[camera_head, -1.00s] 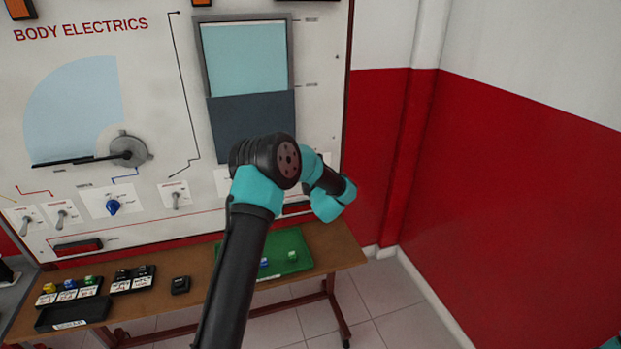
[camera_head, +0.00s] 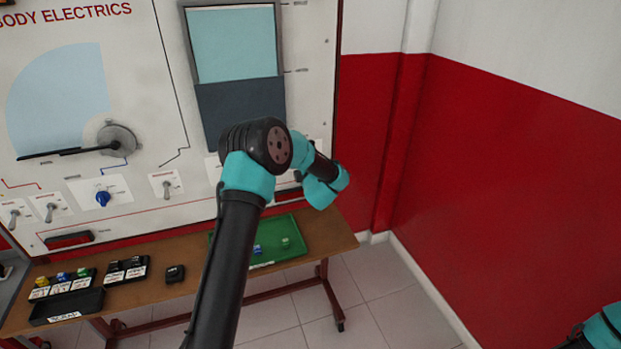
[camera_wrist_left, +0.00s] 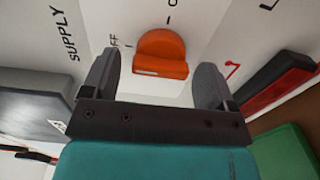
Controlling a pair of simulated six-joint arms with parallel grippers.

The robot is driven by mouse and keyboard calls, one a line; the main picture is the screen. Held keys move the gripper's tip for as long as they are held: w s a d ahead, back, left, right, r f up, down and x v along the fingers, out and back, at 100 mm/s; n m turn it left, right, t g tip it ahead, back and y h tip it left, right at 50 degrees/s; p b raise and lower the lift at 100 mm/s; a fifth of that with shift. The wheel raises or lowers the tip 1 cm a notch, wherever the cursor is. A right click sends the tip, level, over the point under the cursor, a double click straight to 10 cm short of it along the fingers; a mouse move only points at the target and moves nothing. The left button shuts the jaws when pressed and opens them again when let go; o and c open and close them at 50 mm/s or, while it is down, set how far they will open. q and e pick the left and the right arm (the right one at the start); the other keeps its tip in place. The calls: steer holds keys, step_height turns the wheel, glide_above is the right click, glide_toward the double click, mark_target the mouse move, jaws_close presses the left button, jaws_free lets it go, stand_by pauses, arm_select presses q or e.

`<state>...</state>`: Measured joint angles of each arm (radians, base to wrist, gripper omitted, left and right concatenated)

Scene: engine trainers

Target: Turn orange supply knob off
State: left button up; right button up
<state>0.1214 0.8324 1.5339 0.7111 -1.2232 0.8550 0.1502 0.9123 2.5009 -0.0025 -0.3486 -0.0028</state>
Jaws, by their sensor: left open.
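The orange supply knob (camera_wrist_left: 160,52) is on the white panel in the left wrist view. The word SUPPLY is to its left and a partly hidden OFF mark is close beside it; another tick mark is above it. My left gripper (camera_wrist_left: 155,78) is open, one finger towards each side of the knob. I cannot tell whether either finger touches it. In the head view my left arm reaches to the panel and hides the knob and fingertips. Only a piece of my right arm shows at the lower right edge, without its gripper.
The body electrics panel (camera_head: 150,40) has a blue knob (camera_head: 103,198) and several toggle switches on its left. A wooden table (camera_head: 200,295) below holds a green tray (camera_head: 305,228), a black tray (camera_head: 65,308) and small coloured parts. A red-and-white wall is at right.

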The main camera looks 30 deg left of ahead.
arm_select(q)
steer(key=v, duration=1.7)
steer(key=s+d+f+m+g+h, duration=0.1)
steer(key=s+d+f+m+h, duration=0.25)
steer(key=f+m+h, duration=0.4)
steer(key=s+d+f+m+g+h, duration=0.15)
steer(key=s+f+m+h, duration=0.25)
steer(key=f+m, duration=0.6)
steer(key=s+d+f+m+g+h, duration=0.3)
steer(key=s+f+m+g, duration=0.1)
steer(key=s, duration=0.6)
steer(key=s+d+f+m+g+h, duration=0.3)
steer(key=s+f, duration=0.4)
steer(key=s, duration=0.4)
steer(key=shift+s+d+m+g, duration=0.25)
steer(key=shift+d+m+g, duration=0.15)
steer(key=shift+m+g, duration=0.4)
